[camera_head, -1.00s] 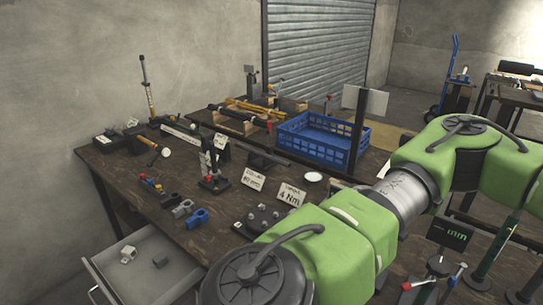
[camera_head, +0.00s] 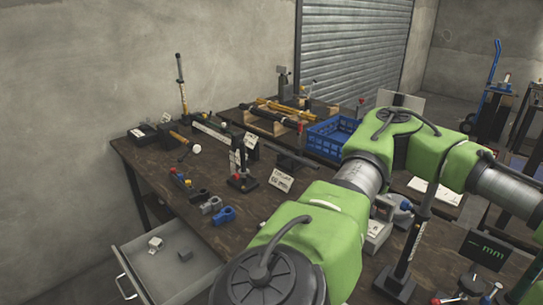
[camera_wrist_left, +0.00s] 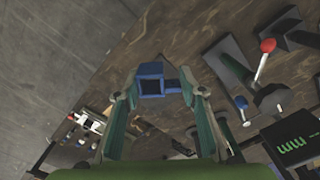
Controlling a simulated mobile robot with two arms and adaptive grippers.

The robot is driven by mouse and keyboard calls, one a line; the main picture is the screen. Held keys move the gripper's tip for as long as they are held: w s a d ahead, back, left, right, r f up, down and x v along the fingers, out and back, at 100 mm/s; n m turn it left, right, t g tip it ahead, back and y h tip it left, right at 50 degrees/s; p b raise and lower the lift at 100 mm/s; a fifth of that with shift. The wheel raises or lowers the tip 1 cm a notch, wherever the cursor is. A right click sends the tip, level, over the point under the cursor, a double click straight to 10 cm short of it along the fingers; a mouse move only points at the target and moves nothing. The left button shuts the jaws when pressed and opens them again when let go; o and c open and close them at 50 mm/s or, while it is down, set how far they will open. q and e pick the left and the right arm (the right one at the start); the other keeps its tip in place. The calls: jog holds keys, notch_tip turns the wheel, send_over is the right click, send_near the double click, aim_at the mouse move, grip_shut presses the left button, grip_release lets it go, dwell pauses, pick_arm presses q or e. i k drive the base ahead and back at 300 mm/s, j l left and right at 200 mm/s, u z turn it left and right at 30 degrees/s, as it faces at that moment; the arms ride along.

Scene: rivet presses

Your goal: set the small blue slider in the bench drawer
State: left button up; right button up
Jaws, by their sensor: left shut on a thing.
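My left gripper (camera_wrist_left: 158,92) is shut on a small blue slider (camera_wrist_left: 151,70), which sits between its fingertips in the left wrist view, a dark square opening facing the camera. In the head view only my green left arm shows; its gripper and the slider are out of that frame. The bench drawer (camera_head: 205,272) stands pulled out at the lower left, with a light grey block (camera_head: 156,243) and a darker grey block (camera_head: 185,255) inside. My right gripper is not in view.
On the bench, a blue clamp-like part (camera_head: 224,215) and a grey one (camera_head: 211,204) lie near the drawer-side edge. A blue crate (camera_head: 326,140) stands farther back. A display reading mm (camera_head: 484,250) is at the right. The drawer has free floor around its blocks.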

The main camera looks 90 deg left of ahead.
aim_at(178, 284)
jog(key=u, duration=1.6)
